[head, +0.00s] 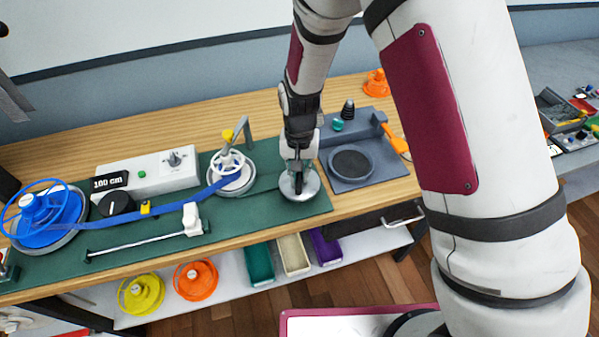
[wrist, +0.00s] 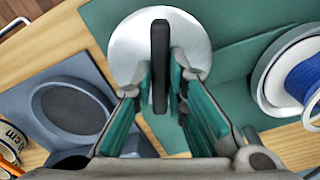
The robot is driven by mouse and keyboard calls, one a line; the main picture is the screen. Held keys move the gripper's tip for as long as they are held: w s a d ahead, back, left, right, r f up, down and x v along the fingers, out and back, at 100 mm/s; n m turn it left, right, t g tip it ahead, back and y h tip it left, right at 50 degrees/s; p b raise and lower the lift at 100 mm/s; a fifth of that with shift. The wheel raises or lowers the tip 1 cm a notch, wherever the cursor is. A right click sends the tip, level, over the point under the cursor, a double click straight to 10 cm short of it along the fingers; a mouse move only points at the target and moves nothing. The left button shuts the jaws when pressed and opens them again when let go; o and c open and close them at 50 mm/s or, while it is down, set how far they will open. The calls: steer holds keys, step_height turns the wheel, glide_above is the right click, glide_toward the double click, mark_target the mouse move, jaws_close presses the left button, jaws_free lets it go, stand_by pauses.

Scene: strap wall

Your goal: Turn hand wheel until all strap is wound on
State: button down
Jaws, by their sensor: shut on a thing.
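The hand wheel (head: 309,190) is a silver disc with a dark upright bar across its middle, on the green mat. In the wrist view the disc (wrist: 125,45) lies below my fingers. My gripper (head: 298,172) comes down from above and is shut on the dark bar (wrist: 160,50), which stands between the fingertips. The blue strap (head: 160,212) runs from the large blue reel (head: 45,212) at the left to the small white reel (head: 231,180) beside the hand wheel. Blue strap on the white reel also shows in the wrist view (wrist: 305,78).
A grey control box (head: 150,170) and a "100 cm" sign (head: 109,182) stand behind the strap. A grey tray (head: 350,163) with a round recess is right of the wheel. Yellow (head: 141,294) and orange (head: 196,280) reels and several bins sit on the lower shelf.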

mark_target(300, 175)
steer(key=m+p, duration=0.1)
steer(key=m, duration=0.4)
steer(key=shift+m, duration=0.3)
steer(key=m+p, duration=0.1)
steer(key=m, duration=0.4)
steer(key=shift+m, duration=0.3)
steer(key=c, duration=1.6)
jaws_free()
step_height(300, 175, up, 12)
